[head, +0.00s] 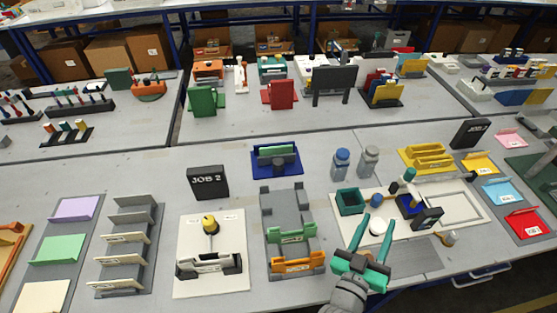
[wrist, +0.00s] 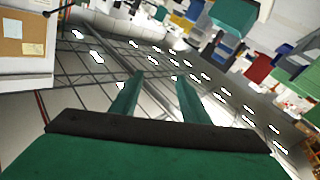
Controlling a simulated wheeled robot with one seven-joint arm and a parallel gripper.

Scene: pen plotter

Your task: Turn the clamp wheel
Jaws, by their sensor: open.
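My gripper (head: 379,222) is open in the head view, its two green fingers spread apart over the front of the plotter's white board (head: 462,208). A round white piece (head: 378,227) shows between the fingers; I cannot tell its height relative to them. Just behind stands a pen carriage with a blue and black body (head: 410,204) and a green-topped post (head: 409,175). I cannot tell for certain which part is the clamp wheel. In the wrist view the open fingers (wrist: 160,82) have nothing between them but distant floor; no wheel shows there.
A green open box (head: 349,201) and two bottles (head: 341,163) stand behind my gripper. A grey stepped fixture (head: 284,205) and a white plate with a yellow knob (head: 209,222) lie to the left. Coloured trays (head: 525,223) line the right.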

